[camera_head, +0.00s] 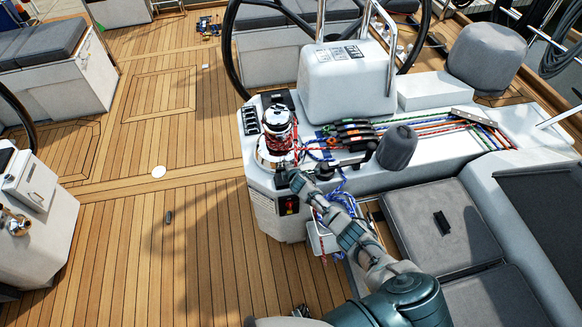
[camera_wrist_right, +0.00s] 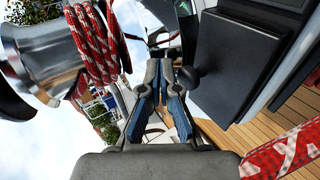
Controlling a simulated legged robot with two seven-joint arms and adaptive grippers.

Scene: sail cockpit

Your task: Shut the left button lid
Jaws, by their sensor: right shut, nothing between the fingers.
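My right gripper (camera_head: 284,177) reaches in from the bottom right to the near side of the winch (camera_head: 278,125) on the white console (camera_head: 292,222). In the wrist view, the fingers of my right gripper (camera_wrist_right: 158,66) are together, with nothing between them. A small black rounded piece (camera_wrist_right: 190,78) stands just right of the fingertips. It may be a button lid, but I cannot tell whether it is the left one, or whether it is open. My arm and the winch hide part of the console top in the head view.
Red rope (camera_wrist_right: 92,42) wraps the silver winch drum (camera_wrist_right: 45,52), close left of my fingers. A flat dark panel (camera_wrist_right: 232,60) is close on the right. Coloured lines (camera_head: 440,123) run along the console. The teak deck (camera_head: 200,240) on the left is mostly clear.

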